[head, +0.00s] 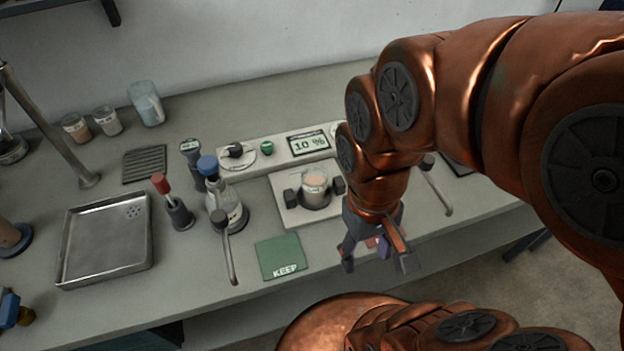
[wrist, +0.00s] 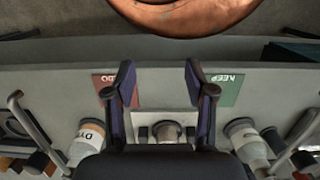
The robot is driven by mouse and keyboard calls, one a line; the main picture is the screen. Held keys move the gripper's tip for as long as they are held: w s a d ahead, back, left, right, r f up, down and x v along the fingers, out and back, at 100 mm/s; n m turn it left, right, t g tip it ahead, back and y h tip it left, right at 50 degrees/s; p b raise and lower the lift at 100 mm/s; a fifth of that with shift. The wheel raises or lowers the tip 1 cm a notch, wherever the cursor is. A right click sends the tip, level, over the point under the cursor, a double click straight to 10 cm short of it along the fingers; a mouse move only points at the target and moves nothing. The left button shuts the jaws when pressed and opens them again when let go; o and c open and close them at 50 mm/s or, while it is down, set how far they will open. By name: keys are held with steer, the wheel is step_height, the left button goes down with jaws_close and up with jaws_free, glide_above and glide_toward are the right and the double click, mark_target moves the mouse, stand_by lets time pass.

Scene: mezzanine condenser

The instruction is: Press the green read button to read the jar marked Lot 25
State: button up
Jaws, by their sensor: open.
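The green button (head: 267,148) is on the pale instrument panel at the back of the bench, between a black dial and the display (head: 309,143) reading "10 %". A clear jar (head: 315,180) with pinkish contents sits between dark holders on a pale plate in front of the panel; no lot mark is legible on it. The jar also shows between my fingers in the wrist view (wrist: 167,131). My gripper (head: 379,260) is open and empty, pointing down over the bench's front edge, to the right of the jar and well apart from the button.
A green KEEP mat (head: 281,256) lies front left of the jar; a red mat (wrist: 118,88) shows in the wrist view. A blue-capped bottle (head: 226,200), a red-topped holder (head: 178,208) and a lever (head: 228,252) stand left. A metal tray (head: 105,240) lies farther left.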

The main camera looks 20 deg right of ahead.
jaws_close()
stand_by(0.5)
stand_by(1.2)
